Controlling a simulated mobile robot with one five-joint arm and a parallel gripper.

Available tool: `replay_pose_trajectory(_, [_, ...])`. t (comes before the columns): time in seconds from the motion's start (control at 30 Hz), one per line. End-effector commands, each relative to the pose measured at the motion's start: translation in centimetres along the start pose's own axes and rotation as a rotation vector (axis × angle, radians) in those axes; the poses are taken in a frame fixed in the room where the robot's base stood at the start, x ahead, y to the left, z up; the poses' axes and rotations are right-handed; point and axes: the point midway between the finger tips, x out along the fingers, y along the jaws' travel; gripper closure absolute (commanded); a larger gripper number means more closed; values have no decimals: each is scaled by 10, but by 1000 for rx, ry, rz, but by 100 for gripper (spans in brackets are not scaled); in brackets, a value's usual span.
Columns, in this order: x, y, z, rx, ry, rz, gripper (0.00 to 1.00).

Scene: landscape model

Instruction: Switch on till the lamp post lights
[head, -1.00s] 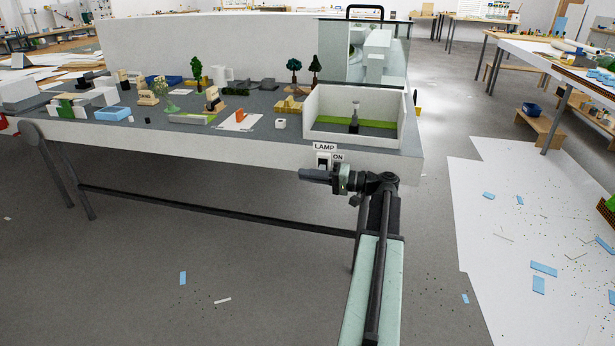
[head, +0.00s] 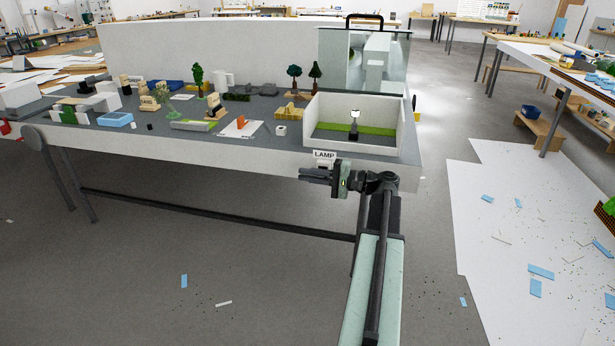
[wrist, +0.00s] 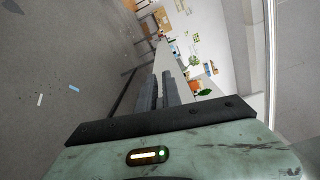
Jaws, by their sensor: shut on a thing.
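The lamp post (head: 355,122) stands inside the white-walled box with a green strip at the right end of the model table, upright, its head bright white. The LAMP label (head: 324,154) is on the table's white front edge below the box. My gripper (head: 306,174) is at that edge just under the label and covers most of the switch. In the wrist view my gripper's two dark fingers (wrist: 160,75) lie close together. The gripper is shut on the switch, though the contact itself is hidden.
Small model trees, blocks and buildings cover the table top left of the box. A glass case (head: 365,58) stands behind the box. A white sheet (head: 500,230) with blue scraps lies on the floor at right. The floor below is mostly open.

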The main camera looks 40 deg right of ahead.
Motion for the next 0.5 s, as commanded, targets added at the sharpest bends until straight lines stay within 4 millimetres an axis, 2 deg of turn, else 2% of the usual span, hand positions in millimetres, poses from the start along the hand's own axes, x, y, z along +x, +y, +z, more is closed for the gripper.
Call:
replay_pose_trajectory(0.2, [-1,-7,-1,130,3,1,100])
replay_pose_trajectory(0.5, [-1,-11,-2,222,4,1,100])
